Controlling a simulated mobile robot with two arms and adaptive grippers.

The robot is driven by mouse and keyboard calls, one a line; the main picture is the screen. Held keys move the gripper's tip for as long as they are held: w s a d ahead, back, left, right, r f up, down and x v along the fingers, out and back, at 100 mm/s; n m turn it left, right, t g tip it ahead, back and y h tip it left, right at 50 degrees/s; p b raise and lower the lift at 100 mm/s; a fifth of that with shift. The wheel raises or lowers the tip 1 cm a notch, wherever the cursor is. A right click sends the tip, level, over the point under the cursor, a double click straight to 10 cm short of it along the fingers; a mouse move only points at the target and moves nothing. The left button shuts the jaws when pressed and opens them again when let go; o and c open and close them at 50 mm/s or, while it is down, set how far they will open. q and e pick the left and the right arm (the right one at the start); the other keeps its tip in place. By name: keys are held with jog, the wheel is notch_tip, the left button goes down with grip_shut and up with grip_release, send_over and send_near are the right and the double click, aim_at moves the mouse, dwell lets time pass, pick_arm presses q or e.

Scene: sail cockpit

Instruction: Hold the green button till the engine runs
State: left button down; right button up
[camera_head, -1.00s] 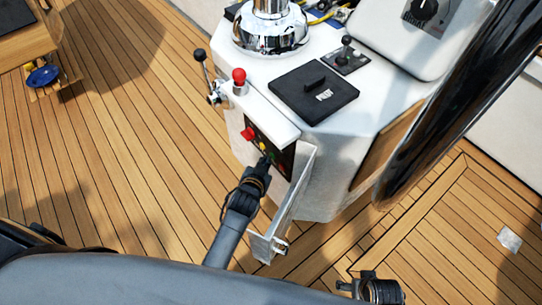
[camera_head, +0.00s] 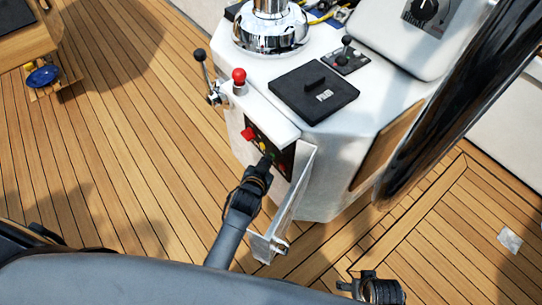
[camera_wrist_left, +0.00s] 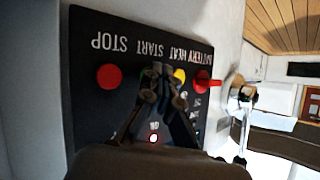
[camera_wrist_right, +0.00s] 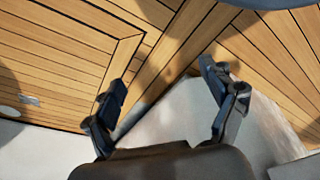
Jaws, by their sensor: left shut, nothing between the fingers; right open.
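The dark engine panel (camera_head: 284,160) is on the side of the white console, with its cover open. In the left wrist view the panel (camera_wrist_left: 85,45) appears upside down, labelled STOP, START, HEAT and BATTERY. My left gripper (camera_head: 266,163) is shut and empty, its fingertips at the START position. In the left wrist view its fingers (camera_wrist_left: 158,72) hide the green button; whether it is pressed in cannot be told. My right gripper (camera_wrist_right: 165,85) is open and empty above the deck, away from the panel.
The open metal cover (camera_head: 289,205) stands out just right of the left gripper. A red stop button (camera_wrist_left: 109,76), yellow button (camera_wrist_left: 179,76) and red battery switch (camera_wrist_left: 206,83) flank the fingers.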

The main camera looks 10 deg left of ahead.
pick_arm(q)
jog(key=shift+a+r, duration=0.1)
jog(key=shift+s+a+p, duration=0.45)
jog(key=shift+s+p, duration=0.15)
jog(key=shift+s, duration=0.1)
pick_arm(e)
jog(key=shift+s+d+f, duration=0.1)
jog(key=shift+s+f, duration=0.15)
jog(key=shift+f, duration=0.4)
jog(key=shift+s+f, duration=0.25)
jog(key=shift+f, duration=0.4)
jog(key=shift+s+d+f, duration=0.1)
jog(key=shift+s+f, duration=0.15)
jog(key=shift+f, duration=0.4)
pick_arm(q)
jog(key=shift+s+a, duration=0.1)
pick_arm(e)
jog(key=shift+a+r, duration=0.1)
jog(key=shift+r, duration=0.05)
